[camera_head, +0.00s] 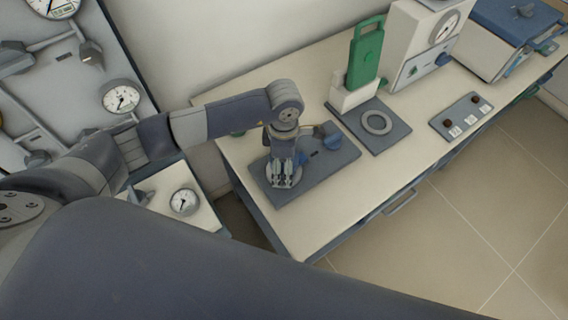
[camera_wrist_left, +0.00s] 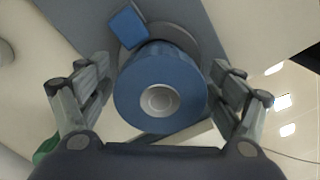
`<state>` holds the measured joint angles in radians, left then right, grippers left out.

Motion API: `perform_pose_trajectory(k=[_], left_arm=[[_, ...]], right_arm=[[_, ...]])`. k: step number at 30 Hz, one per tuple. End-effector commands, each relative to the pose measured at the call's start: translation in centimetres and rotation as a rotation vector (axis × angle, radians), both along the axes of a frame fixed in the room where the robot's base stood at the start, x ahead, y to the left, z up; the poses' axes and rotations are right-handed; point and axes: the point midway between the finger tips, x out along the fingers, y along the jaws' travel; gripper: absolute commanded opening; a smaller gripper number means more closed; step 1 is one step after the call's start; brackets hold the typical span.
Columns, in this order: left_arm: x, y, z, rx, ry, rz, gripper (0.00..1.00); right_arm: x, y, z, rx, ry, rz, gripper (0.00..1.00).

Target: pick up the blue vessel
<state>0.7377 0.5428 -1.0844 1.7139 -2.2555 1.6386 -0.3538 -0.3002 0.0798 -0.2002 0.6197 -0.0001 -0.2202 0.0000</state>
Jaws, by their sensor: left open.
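The blue vessel (camera_wrist_left: 160,90) is a round blue body with a pale metal disc at its centre, in the middle of the left wrist view. A small blue block (camera_wrist_left: 127,25) sticks out at its upper left; a blue part (camera_head: 328,135) shows beside my gripper in the head view, where the arm hides most of the vessel. My left gripper (camera_head: 284,178) points down over the dark mat (camera_head: 330,170). It is open, with one finger on each side of the vessel in the wrist view and visible gaps. My right gripper is not in view.
A green-handled stand (camera_head: 365,55) and a dark plate with a ring (camera_head: 377,123) are behind to the right. A control box (camera_head: 461,115) and a blue-lidded unit (camera_head: 515,20) stand farther right. A gauge panel (camera_head: 60,75) is at left. The bench front is clear.

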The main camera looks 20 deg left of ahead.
Motion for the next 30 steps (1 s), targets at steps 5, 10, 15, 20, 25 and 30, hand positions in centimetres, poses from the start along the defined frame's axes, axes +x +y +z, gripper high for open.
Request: perform_pose_trajectory(k=[5, 10, 15, 20, 25, 30], left_arm=[[0.0, 0.0, 0.0, -0.001, 0.000, 0.000, 0.85], [0.0, 0.0, 0.0, -0.001, 0.000, 0.000, 0.47], [0.1, -0.1, 0.1, -0.002, -0.003, 0.000, 0.20], [0.1, -0.1, 0.1, -0.002, -0.003, 0.000, 0.20], [0.1, -0.1, 0.4, -0.002, -0.003, 0.000, 0.20], [0.2, -0.1, 1.6, -0.003, -0.006, 0.000, 0.20]], right_arm=[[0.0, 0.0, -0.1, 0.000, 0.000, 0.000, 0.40], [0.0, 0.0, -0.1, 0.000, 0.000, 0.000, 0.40], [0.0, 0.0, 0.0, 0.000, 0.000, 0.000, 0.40], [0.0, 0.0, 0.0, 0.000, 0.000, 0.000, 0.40], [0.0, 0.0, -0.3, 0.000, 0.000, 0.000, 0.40], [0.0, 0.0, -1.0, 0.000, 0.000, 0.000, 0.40]])
